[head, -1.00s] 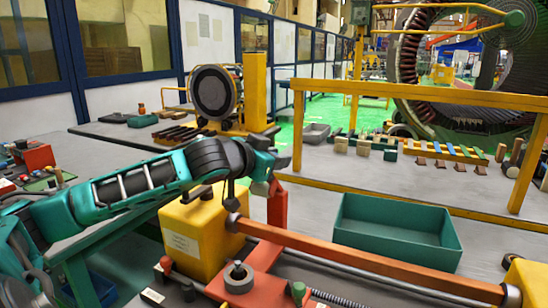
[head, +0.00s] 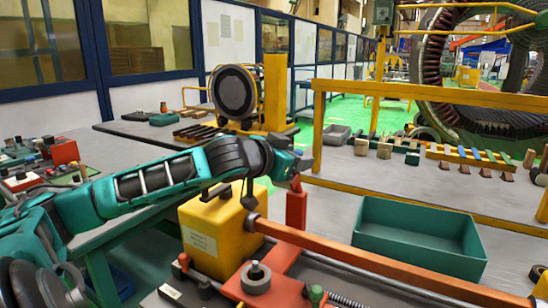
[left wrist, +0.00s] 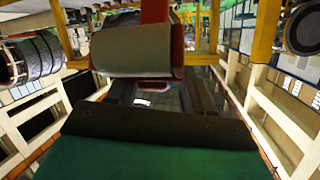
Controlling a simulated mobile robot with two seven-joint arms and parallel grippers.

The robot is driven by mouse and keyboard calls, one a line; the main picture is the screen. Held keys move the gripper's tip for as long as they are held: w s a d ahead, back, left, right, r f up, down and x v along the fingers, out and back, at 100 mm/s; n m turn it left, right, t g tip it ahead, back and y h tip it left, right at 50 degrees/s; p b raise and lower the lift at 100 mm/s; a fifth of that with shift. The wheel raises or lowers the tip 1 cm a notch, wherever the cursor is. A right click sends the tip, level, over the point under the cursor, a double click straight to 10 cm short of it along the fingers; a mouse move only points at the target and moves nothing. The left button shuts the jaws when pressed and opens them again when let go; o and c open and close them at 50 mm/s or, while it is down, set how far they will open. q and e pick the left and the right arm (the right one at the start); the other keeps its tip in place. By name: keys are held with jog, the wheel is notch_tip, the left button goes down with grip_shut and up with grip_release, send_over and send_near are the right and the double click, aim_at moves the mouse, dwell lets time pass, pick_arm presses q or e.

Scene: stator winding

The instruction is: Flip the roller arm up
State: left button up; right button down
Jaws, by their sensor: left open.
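A long orange bar (head: 385,262) runs from beside the yellow block (head: 212,232) toward the lower right. A red upright piece (head: 297,208) stands behind its left end. I cannot tell for sure which of these is the roller arm. In the left wrist view a red arm (left wrist: 154,14) ends at a pale, roller-like part (left wrist: 133,50), just beyond the dark gripper edge. My left gripper (head: 296,164) is open and close to the top of the red upright; its fingers are partly hidden by my wrist. I cannot tell whether it touches. My right gripper is out of view.
A green bin (head: 420,238) stands right of the red upright. A red block with a grey knob (head: 256,278) is in front. A yellow rail (head: 430,92) crosses behind. A round machine (head: 233,92) stands on the back table.

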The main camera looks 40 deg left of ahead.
pick_arm(q)
jog(key=shift+s+f+b, duration=0.1)
jog(key=shift+s+b, duration=0.3)
jog(key=shift+s, duration=0.15)
jog(key=shift+s+d+r+b, duration=0.2)
jog(key=shift+s+b, duration=0.2)
jog(key=shift+s, duration=0.1)
jog(key=shift+s+r, duration=0.15)
jog(key=shift+s, duration=0.15)
jog(key=v, duration=0.9)
jog(key=shift+s+r, duration=0.3)
